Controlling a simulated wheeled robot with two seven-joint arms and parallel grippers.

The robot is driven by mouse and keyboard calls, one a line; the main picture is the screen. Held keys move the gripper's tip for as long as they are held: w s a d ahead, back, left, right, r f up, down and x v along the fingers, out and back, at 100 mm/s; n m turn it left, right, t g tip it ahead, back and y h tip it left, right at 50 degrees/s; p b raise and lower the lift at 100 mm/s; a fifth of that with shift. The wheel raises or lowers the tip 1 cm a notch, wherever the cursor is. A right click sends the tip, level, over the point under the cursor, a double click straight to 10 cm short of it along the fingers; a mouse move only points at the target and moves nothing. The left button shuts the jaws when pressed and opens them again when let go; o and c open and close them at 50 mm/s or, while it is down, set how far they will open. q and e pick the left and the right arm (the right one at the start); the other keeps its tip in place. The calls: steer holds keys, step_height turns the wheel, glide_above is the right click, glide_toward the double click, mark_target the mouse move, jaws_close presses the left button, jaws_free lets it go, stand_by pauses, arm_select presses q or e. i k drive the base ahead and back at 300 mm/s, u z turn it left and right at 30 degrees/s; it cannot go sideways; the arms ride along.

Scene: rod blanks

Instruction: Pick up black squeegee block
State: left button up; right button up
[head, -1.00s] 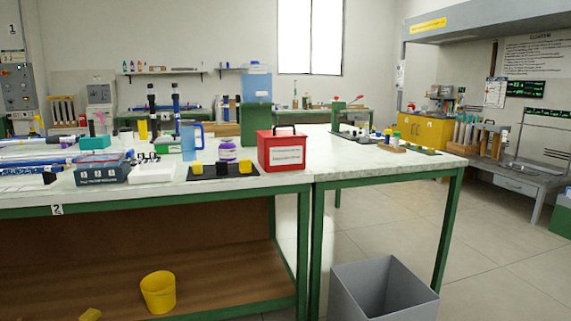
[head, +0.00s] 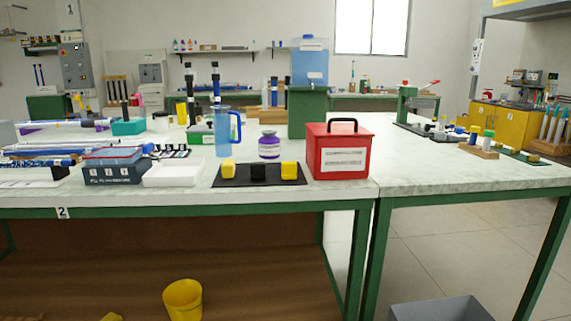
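The black squeegee block (head: 258,173) appears to be the small dark block on a black mat (head: 240,184) near the front edge of the bench. It sits between two yellow blocks, one on its left (head: 228,168) and one on its right (head: 290,170). Black on black makes its outline hard to read. Neither of my grippers shows in the head view.
A red box with a black handle (head: 339,152) stands right of the mat. A purple-labelled jar (head: 269,145) and a blue jug (head: 222,135) stand behind it. A white tray (head: 173,174) and a dark blue box (head: 113,170) lie left. A grey bin (head: 440,309) stands on the floor.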

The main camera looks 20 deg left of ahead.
mark_target(258, 169)
steer(key=u, duration=0.4)
steer(key=i, duration=0.9)
steer(key=u, duration=0.8)
